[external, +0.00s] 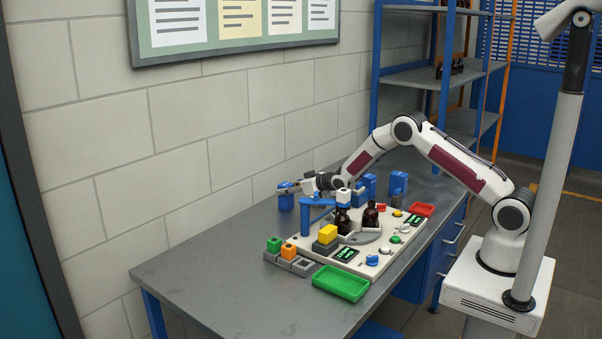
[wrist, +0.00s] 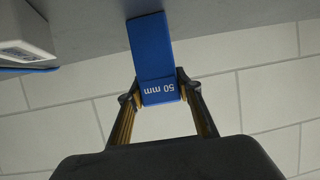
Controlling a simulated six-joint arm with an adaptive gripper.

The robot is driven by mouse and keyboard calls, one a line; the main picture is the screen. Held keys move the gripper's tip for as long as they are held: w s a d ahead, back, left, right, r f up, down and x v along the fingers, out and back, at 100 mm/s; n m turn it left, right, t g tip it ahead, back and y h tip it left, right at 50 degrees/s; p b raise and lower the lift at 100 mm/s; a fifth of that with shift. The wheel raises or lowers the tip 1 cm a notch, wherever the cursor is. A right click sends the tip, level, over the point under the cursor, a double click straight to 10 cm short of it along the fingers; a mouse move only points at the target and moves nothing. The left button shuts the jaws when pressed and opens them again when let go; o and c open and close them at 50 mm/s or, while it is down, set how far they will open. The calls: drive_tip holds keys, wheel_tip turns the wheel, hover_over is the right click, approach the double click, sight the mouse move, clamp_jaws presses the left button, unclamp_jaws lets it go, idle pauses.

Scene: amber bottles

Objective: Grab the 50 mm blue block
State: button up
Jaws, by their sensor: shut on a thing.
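The blue block marked "50 mm" (wrist: 152,45) is in the middle of the wrist view, its labelled end between my two fingers. My gripper (wrist: 160,88) is shut on it, one finger against each side. In the external view the blue block (external: 286,203) is at the far side of the table near the wall, at the tip of my gripper (external: 287,190). My arm reaches over the table from the right. Whether the block still touches the table is hard to tell.
Other blue blocks (external: 398,182) stand to the right along the table's far side. A pale station board (external: 376,266) holds a blue arm-like fixture (external: 305,216), a yellow block (external: 327,234) and dark bottles (external: 370,217). A green tray (external: 341,283) lies in front. The table's left end is clear.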

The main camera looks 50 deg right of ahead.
drive_tip(key=shift+r, duration=0.2)
drive_tip(key=shift+r, duration=4.9)
